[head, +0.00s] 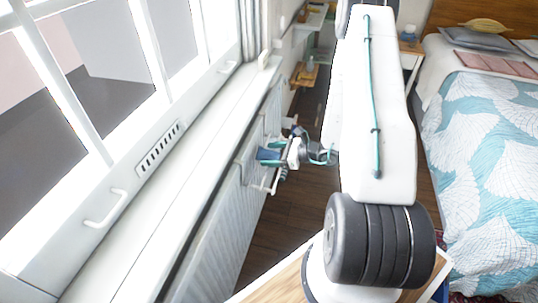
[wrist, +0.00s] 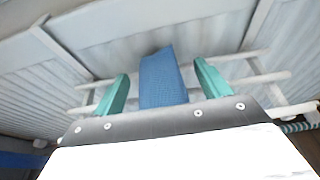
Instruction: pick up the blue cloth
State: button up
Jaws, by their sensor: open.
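The blue cloth (wrist: 160,80) hangs over the bars of a white rail in the wrist view, in the middle between the two teal fingers. My gripper (wrist: 160,88) is open, with one finger on each side of the cloth and a visible gap on both sides. In the head view a small part of the blue cloth (head: 267,155) shows at the rail by the radiator, right at my gripper (head: 280,156). I cannot tell how deep the cloth sits between the fingers.
The white rail (wrist: 268,78) is fixed in front of the ribbed radiator (head: 217,229) under the window. A bed (head: 485,150) stands on the right. Dark wooden floor (head: 303,205) shows between them. A wooden surface (head: 270,289) lies at the bottom near my arm.

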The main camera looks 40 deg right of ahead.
jog(key=shift+w+a+f, duration=0.2)
jog(key=shift+w+a, duration=0.25)
jog(key=shift+w, duration=0.05)
jog(key=c, duration=1.1)
jog(key=shift+r, duration=0.1)
